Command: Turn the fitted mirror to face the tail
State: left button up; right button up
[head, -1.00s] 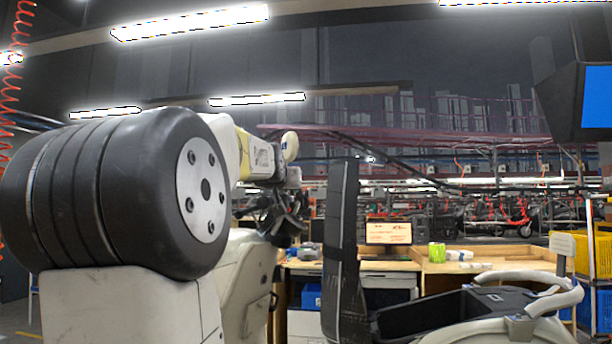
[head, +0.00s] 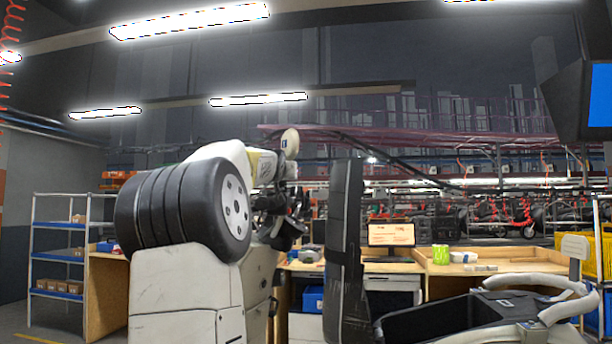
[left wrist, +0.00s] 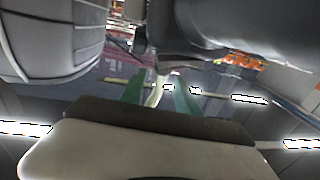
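The fitted mirror (head: 290,143) appears in the head view as a small pale rounded disc above dark parts at the scooter's front end. Its facing is hard to tell. My left arm comes in from the left and its hand is close beside the mirror; its fingertips cannot be made out there. In the left wrist view my left gripper (left wrist: 158,85) has two green fingers apart, with a thin pale curved piece between them, perhaps the mirror or its stem. I see no clear contact. My right gripper is not in view.
A black upright part (head: 346,250), apparently the raised seat, stands right of the left hand. Pale rails (head: 560,285) surround a dark bucket at the right. A bench with a screen (head: 391,235) is behind. A blue-shelved rack (head: 60,255) stands at the far left.

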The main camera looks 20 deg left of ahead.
pick_arm(q)
jog(key=shift+w+a, duration=0.15)
jog(key=shift+w, duration=0.35)
jog(key=shift+c, duration=0.2)
grip_shut()
